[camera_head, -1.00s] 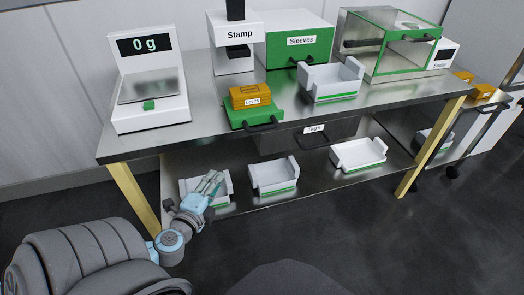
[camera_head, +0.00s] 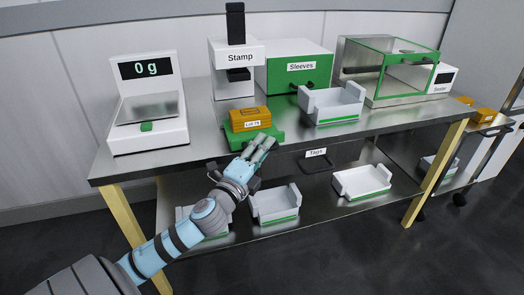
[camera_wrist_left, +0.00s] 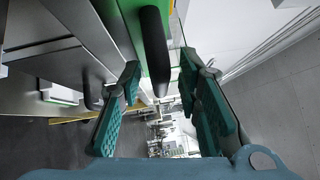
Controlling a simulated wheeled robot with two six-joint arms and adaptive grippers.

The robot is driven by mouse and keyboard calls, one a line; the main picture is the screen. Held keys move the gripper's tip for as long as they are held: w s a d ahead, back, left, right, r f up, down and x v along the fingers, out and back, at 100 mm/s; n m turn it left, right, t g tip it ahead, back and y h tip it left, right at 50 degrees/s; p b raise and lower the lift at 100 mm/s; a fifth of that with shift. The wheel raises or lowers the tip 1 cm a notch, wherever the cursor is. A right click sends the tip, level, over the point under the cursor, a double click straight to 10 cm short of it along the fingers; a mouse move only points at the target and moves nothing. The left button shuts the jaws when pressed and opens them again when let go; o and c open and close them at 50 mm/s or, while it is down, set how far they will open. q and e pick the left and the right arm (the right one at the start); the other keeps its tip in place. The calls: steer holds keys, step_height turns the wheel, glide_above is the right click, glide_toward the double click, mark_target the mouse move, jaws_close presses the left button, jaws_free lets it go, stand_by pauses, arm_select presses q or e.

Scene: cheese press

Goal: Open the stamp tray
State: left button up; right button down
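The stamp tray is a green slab (camera_head: 240,140) jutting out at the table's front edge below the white stamp machine (camera_head: 238,68). A yellow block labelled Lot 78 (camera_head: 250,119) lies on it. My left gripper (camera_head: 264,144) is at the tray's front right and hides most of its handle in the head view. In the left wrist view, the dark handle (camera_wrist_left: 154,50) stands ahead, in line with the gap between my open fingers (camera_wrist_left: 165,100). I cannot tell whether they touch it; they are not closed on it. My right gripper is not in view.
A scale (camera_head: 148,105) stands at left, a green Sleeves box (camera_head: 300,70) behind, and a white bin (camera_head: 333,103) right of the tray. A Tags drawer (camera_head: 316,153) hangs under the tabletop. White bins (camera_head: 275,203) stand on the lower shelf.

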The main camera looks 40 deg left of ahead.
arm_select(q)
jaws_close()
steer(key=shift+w+a, duration=0.6)
steer(key=shift+a, duration=0.35)
jaws_free()
